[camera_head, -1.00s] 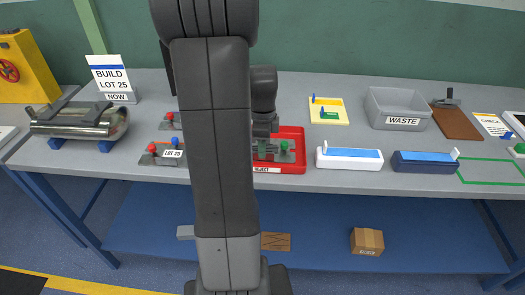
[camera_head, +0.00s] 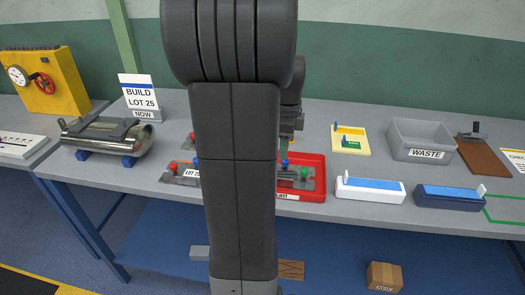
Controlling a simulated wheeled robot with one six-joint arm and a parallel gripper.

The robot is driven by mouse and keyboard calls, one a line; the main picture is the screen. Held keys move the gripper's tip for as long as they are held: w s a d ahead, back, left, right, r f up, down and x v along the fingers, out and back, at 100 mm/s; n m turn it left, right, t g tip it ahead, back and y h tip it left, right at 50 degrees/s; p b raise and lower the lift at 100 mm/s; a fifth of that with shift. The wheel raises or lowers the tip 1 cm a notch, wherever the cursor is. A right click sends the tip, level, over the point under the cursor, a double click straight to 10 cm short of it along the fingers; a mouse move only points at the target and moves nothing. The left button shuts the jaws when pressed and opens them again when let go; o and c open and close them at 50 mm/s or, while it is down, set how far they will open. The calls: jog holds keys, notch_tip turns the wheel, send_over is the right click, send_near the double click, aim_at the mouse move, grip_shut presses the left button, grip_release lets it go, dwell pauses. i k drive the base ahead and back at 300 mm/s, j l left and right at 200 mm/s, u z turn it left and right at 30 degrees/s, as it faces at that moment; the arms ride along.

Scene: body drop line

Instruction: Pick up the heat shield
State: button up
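No part in view is labelled heat shield. A shiny curved metal part (camera_head: 128,138) with dark straps rests on blue supports (camera_head: 128,161) at the left of the bench; I cannot tell whether it is, or carries, the heat shield.
White (camera_head: 370,197) and dark blue (camera_head: 448,201) holders and a grey waste bin (camera_head: 418,140) stand right. A yellow gauge unit (camera_head: 62,88) stands far left.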

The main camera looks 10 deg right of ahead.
aim_at(187, 175)
jog(key=j+u, duration=0.35)
jog(key=i+u, duration=0.15)
jog(key=u, duration=0.25)
jog(key=i+j+u, duration=0.1)
jog(key=j+u, duration=0.25)
jog(key=l, duration=0.1)
